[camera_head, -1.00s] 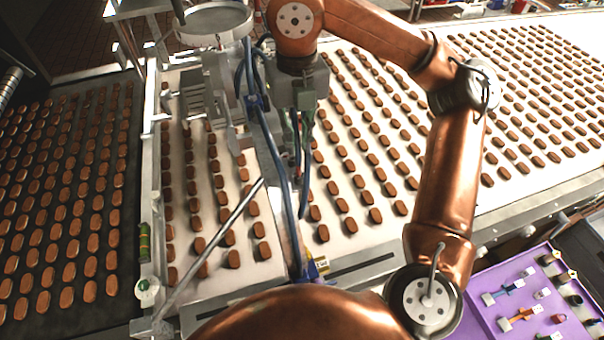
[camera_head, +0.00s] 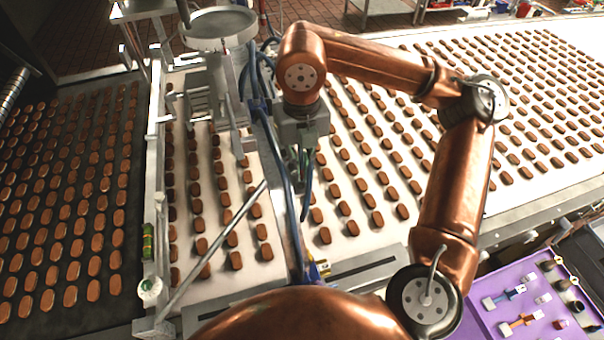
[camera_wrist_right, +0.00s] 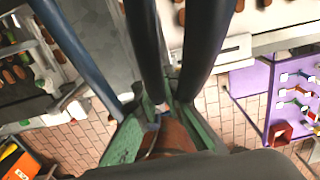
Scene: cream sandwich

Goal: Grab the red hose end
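My right gripper (camera_head: 304,172) hangs beside the blue hoses, with its green fingers pointing down. In the right wrist view its two green fingers (camera_wrist_right: 163,112) stand apart. A reddish-brown surface shows between them; I cannot tell whether it is a hose part or the floor. Dark hoses (camera_wrist_right: 148,45) run down the picture to the fingertips, and a blue hose (camera_wrist_right: 80,55) passes at the left. In the head view a blue hose (camera_head: 285,160) runs down left of the gripper. I cannot clearly make out the red hose end. My left gripper is not in view.
A white conveyor (camera_head: 360,236) with rows of brown biscuits lies beyond the gripper, and a dark belt (camera_head: 105,310) at the left. A metal machine with a round pan (camera_head: 215,22) stands left of the gripper. A purple tray (camera_head: 480,275) is at the lower right.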

